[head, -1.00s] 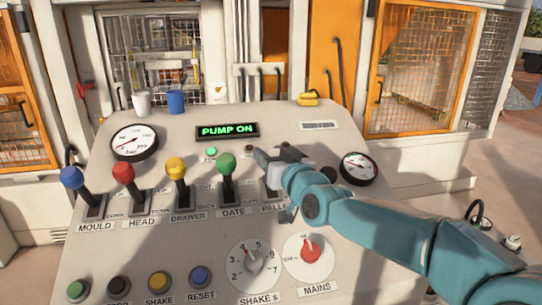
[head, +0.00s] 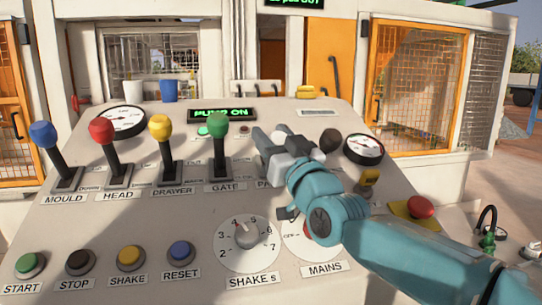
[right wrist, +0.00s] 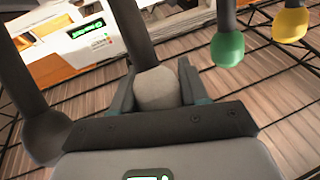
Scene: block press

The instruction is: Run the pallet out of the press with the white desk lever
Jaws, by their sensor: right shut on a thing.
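The white lever's knob (right wrist: 155,88) sits between the two fingers of my right gripper (right wrist: 157,90) in the right wrist view, with its dark shaft running up behind it. In the head view my right gripper (head: 274,138) is over the slot labelled PALLET, just right of the green GATE lever (head: 219,124). The gripper is shut on the white knob; its fingers and wrist hide most of the lever and its slot there. The pallet and the inside of the press cannot be made out. My left gripper is out of view.
A black-knobbed lever (head: 330,140) stands close right of my gripper. Yellow (head: 160,127), red (head: 101,130) and blue (head: 43,134) levers stand to the left. A red mushroom button (head: 420,206) is at right. A green-lettered display (head: 290,3) is cut off at the top.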

